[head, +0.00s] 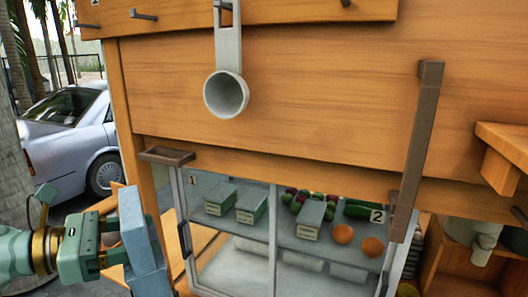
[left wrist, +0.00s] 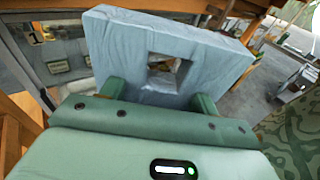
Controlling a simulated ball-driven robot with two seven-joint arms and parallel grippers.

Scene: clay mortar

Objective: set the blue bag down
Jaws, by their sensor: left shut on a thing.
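The blue bag (head: 143,245) is a flat, pale blue slab at the lower left of the head view. In the left wrist view the blue bag (left wrist: 118,50) fills the upper middle and shows a square opening through it. My left gripper (head: 112,240) is shut on the bag. Its two green fingers also show at the bag's lower edge in the left wrist view (left wrist: 158,97). The bag is held in the air, tilted, left of the stall's glass case. The fingertips are partly hidden by the bag. My right gripper is not in view.
A wooden stall (head: 270,100) fills the middle, with a hanging grey ladle (head: 226,95). Below is a glass case (head: 275,257) with boxes and fruit. A wooden shelf (head: 455,270) with jars stands right. A silver car (head: 75,140) is behind left. Paved ground shows lower left.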

